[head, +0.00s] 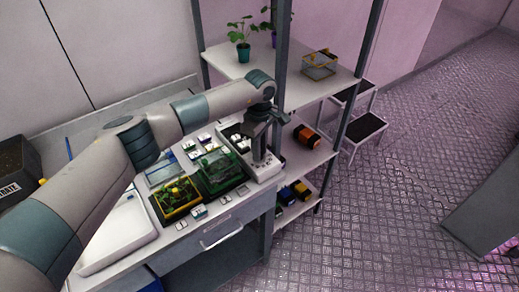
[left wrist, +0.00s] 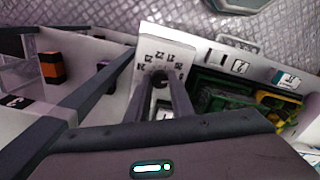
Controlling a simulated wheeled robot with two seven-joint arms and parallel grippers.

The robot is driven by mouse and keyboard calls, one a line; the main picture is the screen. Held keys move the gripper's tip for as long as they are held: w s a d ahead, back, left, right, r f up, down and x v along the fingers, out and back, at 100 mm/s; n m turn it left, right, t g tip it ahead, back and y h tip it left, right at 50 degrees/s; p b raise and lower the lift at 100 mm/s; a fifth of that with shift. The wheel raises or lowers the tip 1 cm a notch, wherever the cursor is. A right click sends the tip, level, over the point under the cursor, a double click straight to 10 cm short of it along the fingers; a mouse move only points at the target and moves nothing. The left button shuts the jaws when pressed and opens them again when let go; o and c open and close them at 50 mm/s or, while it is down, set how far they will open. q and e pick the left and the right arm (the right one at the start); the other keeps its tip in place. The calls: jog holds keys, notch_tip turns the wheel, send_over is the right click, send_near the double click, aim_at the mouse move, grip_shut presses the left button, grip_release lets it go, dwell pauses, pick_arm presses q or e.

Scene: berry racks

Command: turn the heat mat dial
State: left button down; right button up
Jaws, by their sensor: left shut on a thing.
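The heat mat's white control box (head: 267,174) stands at the right end of the bench in the head view. In the left wrist view the box (left wrist: 151,38) shows numbers in an arc around a dark dial (left wrist: 160,80). My left gripper (head: 259,158) points down over the box, and its fingers (left wrist: 160,88) are shut on the dial. The fingers cover much of the dial, so its pointer cannot be read. My right gripper is not in view.
Green trays (head: 222,172) and a yellow-rimmed tray (head: 176,198) of seedlings sit left of the box, with small labels around. A dark rack post (head: 281,75) rises close by my gripper. Rack shelves hold a potted plant (head: 243,50) and a clear box (head: 319,66).

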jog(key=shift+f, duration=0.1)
pick_arm(q)
jog(key=shift+f+n+b, duration=0.15)
jog(key=shift+n+b, duration=0.45)
jog(key=shift+b, duration=0.45)
jog(key=n+b, duration=0.5)
jog(key=b, duration=0.1)
jog(key=shift+b, duration=0.4)
jog(key=shift+n+b, duration=0.4)
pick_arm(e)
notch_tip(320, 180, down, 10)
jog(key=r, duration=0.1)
pick_arm(q)
jog(key=shift+n+b, duration=1)
jog(key=shift+b, duration=0.1)
jog(key=n+b, duration=0.2)
jog(key=shift+n, duration=0.3)
jog(key=shift+r, duration=0.25)
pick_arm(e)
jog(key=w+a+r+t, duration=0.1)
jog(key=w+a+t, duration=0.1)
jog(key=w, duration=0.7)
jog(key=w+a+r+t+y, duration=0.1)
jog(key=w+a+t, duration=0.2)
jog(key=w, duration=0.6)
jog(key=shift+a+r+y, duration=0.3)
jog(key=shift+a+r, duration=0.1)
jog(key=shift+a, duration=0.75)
